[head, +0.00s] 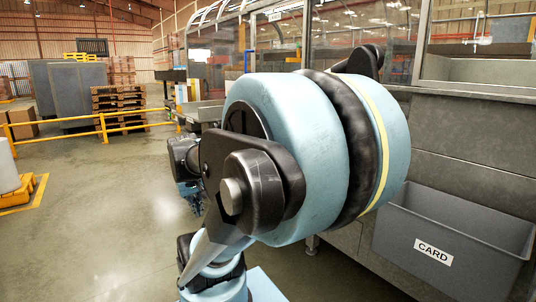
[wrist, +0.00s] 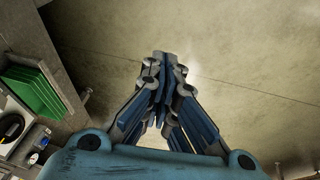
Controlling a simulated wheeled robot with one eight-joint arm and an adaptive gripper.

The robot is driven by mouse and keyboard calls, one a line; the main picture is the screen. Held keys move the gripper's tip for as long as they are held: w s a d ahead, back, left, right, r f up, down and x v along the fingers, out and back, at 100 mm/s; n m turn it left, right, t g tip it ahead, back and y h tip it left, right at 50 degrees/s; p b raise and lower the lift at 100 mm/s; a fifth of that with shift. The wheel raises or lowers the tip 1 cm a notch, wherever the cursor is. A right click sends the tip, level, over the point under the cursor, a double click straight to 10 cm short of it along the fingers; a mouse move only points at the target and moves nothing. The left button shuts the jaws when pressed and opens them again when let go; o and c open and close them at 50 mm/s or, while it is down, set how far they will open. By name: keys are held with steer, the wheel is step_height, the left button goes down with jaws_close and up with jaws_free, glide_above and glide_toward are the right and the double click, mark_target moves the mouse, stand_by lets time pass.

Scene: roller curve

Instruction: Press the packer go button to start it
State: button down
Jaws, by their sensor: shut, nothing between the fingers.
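The packer go button cannot be made out in either view. My arm's large blue joint covers the middle of the head view and hides part of the machine behind it. The grey machine (head: 470,135) with clear guard panels stands to the right. My gripper (head: 190,200) shows small in the head view, left of the arm joint, low over open floor. In the wrist view my gripper (wrist: 164,75) has its fingers together, shut and empty, with concrete floor beyond them.
A grey bin labelled CARD (head: 455,235) is at the machine's lower right. A yellow rail (head: 105,128) and stacked pallets (head: 118,105) are at the left. Green items (wrist: 35,92) lie at the wrist view's left edge. The floor (head: 100,220) at left is clear.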

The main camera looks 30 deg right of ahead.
steer(key=w+d+r+t+h, duration=0.1)
steer(key=w+d+r+h, duration=0.2)
steer(key=w+d+r, duration=0.55)
steer(key=w+d+r+t+h, duration=0.2)
steer(key=w+d+r+h, duration=0.1)
steer(key=w+d, duration=1.1)
steer(key=w+d+h, duration=0.1)
steer(key=w+d, duration=0.3)
steer(key=d, duration=0.3)
steer(key=w+d+n+t+h, duration=0.1)
steer(key=w+d, duration=0.3)
steer(key=d, duration=0.3)
steer(key=w+d+r+n+h, duration=0.1)
steer(key=w+d, duration=0.3)
steer(key=d, duration=0.3)
steer(key=shift+h, duration=0.3)
steer(key=shift+d, duration=0.1)
steer(key=d+f, duration=0.4)
steer(key=f, duration=0.3)
steer(key=shift+w+f, duration=0.15)
steer(key=shift+f, duration=0.15)
steer(key=shift+d+f, duration=0.55)
steer(key=shift+f, duration=0.15)
steer(key=shift+r, duration=0.1)
steer(key=shift+a+r, duration=0.45)
steer(key=shift+r, duration=0.2)
